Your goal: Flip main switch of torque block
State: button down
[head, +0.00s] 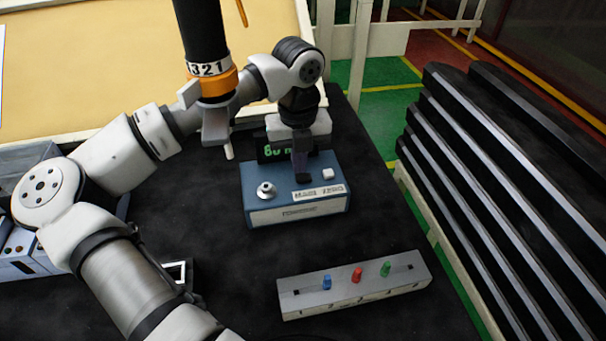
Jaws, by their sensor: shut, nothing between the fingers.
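The torque block is a blue box (298,208) on the black work surface, right of centre. Its top has a silver round knob (266,190), a white button (328,174) and small white labels. A dark display with green characters (277,151) stands at its back, partly covered by my gripper. My gripper (302,178) points down over the top of the block, its dark fingers shut and empty between the knob and the button. I cannot tell whether the fingertips touch the block. I cannot make out which part is the main switch; it may be hidden.
A grey rail (354,294) with blue, red and green pegs lies in front of the block. A black tool with an orange collar (215,86) hangs left of it. A grey-blue box (28,255) is at far left. Ribbed black panels (510,170) stand at right.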

aim_at(300, 176)
jog(key=shift+f+b, duration=1)
jog(key=shift+b, duration=0.05)
dwell(0.4)
jog(key=shift+r, duration=0.15)
jog(key=shift+r+p, duration=1.55)
jog(key=shift+r, duration=1.9)
jog(key=shift+d, duration=0.1)
